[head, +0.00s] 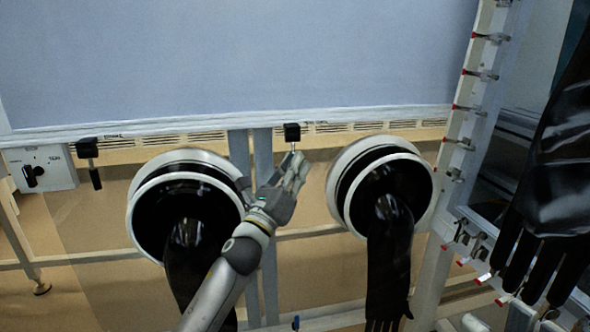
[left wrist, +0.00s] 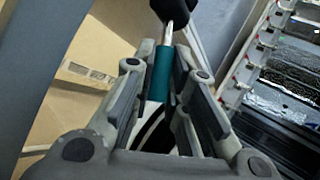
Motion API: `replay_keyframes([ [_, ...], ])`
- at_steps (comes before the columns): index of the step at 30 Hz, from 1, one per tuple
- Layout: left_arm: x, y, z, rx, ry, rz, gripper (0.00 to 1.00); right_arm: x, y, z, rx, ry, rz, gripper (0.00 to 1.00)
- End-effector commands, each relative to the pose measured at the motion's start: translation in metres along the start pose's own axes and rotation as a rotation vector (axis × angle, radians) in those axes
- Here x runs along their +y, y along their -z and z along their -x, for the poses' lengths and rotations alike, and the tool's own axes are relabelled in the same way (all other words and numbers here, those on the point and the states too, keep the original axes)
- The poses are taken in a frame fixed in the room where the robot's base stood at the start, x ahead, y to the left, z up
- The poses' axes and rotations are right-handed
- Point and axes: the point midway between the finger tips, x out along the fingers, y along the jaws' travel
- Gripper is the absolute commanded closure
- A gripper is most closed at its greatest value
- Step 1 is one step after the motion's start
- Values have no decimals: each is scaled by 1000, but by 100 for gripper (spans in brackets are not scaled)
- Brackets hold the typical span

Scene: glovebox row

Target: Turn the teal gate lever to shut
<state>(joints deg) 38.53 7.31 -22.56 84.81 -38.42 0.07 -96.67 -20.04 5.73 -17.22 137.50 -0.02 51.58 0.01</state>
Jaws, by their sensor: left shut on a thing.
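The teal gate lever (left wrist: 163,72) shows in the left wrist view as a teal sleeve on a bright metal rod, which runs up to a black pivot (left wrist: 170,8). My left gripper (left wrist: 160,62) has its fingers on either side of the sleeve and is shut on it. In the head view my left gripper (head: 293,165) is just below the black pivot block (head: 292,132) under the window's lower edge. There the gripper hides the teal sleeve, and only a short piece of rod may show. The lever appears to hang roughly downward from its block. My right gripper is not in view.
Two round glove ports (head: 146,240) (head: 430,205) with hanging black gloves flank the gripper. Another black lever (head: 88,148) hangs at the left, near a white box with a black knob (head: 33,175). A rack with red-tipped clips (head: 462,110) and a large black glove (head: 560,150) stand at the right.

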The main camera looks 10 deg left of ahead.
Motion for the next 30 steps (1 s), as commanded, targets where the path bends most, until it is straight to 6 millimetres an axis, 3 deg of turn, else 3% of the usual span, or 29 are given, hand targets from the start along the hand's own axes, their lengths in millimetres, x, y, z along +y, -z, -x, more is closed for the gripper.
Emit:
replay_keyframes([
  [9,1,1,1,2,-1,0,100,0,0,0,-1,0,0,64],
  [10,1,1,1,2,-1,0,83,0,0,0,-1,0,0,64],
  [15,0,1,0,1,-1,0,64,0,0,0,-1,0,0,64],
  [25,0,0,2,1,-1,-1,64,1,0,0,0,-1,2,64],
  [30,1,1,20,2,-1,-2,64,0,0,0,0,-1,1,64],
])
